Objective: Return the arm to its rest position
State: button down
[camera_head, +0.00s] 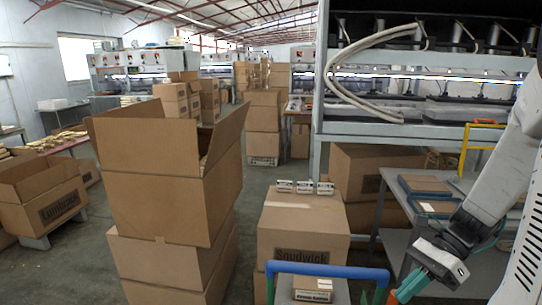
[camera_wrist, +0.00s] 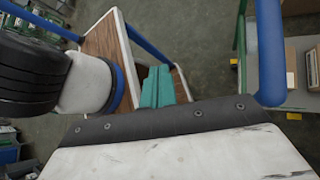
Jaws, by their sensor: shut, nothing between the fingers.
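My gripper (camera_head: 406,289) is at the lower right of the head view, at the end of my white and grey arm. Its teal fingers point down and to the left, close to the right end of a blue handle bar (camera_head: 328,270). In the wrist view the teal fingers of my gripper (camera_wrist: 157,88) are together with nothing held between them. The arm is bent, with its upper part cut off by the right edge of the head view.
A small carton (camera_head: 312,289) lies behind the blue bar. A Spudwick box (camera_head: 303,226) carries several small packs. An open carton stack (camera_head: 160,180) stands left. A grey cart (camera_head: 395,212) holding trays stands right, beneath the press machine (camera_head: 420,125). The aisle floor (camera_head: 262,185) is partly clear.

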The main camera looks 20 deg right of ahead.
jog(key=s+a+r+n+t+h, duration=0.1)
jog(key=s+a+r+n+h, duration=0.2)
jog(key=n, duration=0.7)
jog(key=s+a+r+n+t+h, duration=0.1)
jog(key=s+a+r+n+h, duration=0.2)
jog(key=a+r+n+h, duration=0.4)
notch_tip(320, 180, up, 3)
jog(key=a+n, duration=0.1)
jog(key=n, duration=0.3)
jog(key=shift+a, duration=0.35)
